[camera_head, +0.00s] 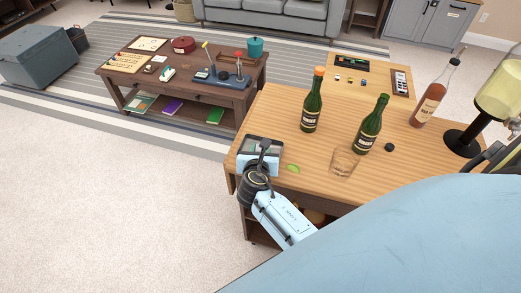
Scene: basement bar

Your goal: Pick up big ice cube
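A small dark-rimmed tray (278,141) with pale, ice-like contents sits at the left corner of the wooden bar table. My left gripper (262,151) reaches down into this tray from the front, its dark fingers over the pale contents. The big ice cube cannot be made out separately; the gripper covers part of the tray. Whether the fingers are open or shut on a cube is too small to tell. Dark parts at the right edge, beside the dispenser, may belong to my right arm, but its fingers cannot be made out.
On the table (270,110) stand two green bottles (312,105) (367,130), an empty glass (344,163), a lime piece (293,168), a dark round item (389,147), a pinkish bottle (432,98) and a yellowish dispenser (499,92). A low coffee table (225,95) stands behind left.

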